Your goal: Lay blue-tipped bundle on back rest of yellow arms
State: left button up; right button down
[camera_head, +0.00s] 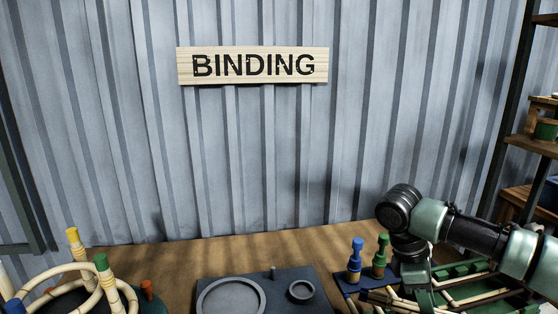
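My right arm comes in from the right, and its gripper (424,293) points down at the lower right, over a green rack (478,268) with pale rattan sticks (470,297). Its fingertips are not clear, so I cannot tell whether it is open or holds anything. I cannot make out a blue tip on the sticks there. At the lower left, curved rattan pieces (85,270) have a yellow tip (72,234), a green tip (101,262) and a blue tip (14,306). The picture's bottom edge cuts them off. No back rest can be told for sure. My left gripper is out of view.
A blue peg (355,260) and a green peg (380,257) stand left of my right gripper. A dark board (208,285) with a round grey dish (232,296) lies mid-table. Shelves (532,145) stand at right. A BINDING sign (253,66) hangs on the wall.

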jog(key=s+a+f+m, duration=0.1)
jog(key=s+m, duration=0.1)
jog(key=s+a+m+g+y, duration=0.1)
jog(key=s+m, duration=0.1)
jog(key=m, duration=0.1)
jog(key=s+a+f+m+g+y, duration=0.1)
jog(key=s+a+m, duration=0.1)
jog(key=s, duration=0.1)
jog(key=shift+f, duration=0.3)
jog(key=s+a+m+y+p, duration=0.1)
jog(key=s+a+m+y, duration=0.1)
jog(key=s+a+m, duration=0.4)
jog(key=s+a, duration=0.1)
jog(key=s, duration=0.1)
jog(key=shift+s+a+r+g+p, duration=0.15)
jog(key=shift+s+a+g+p, duration=0.15)
jog(key=shift+p, duration=0.05)
jog(key=shift+w, duration=0.1)
jog(key=shift+d, duration=0.1)
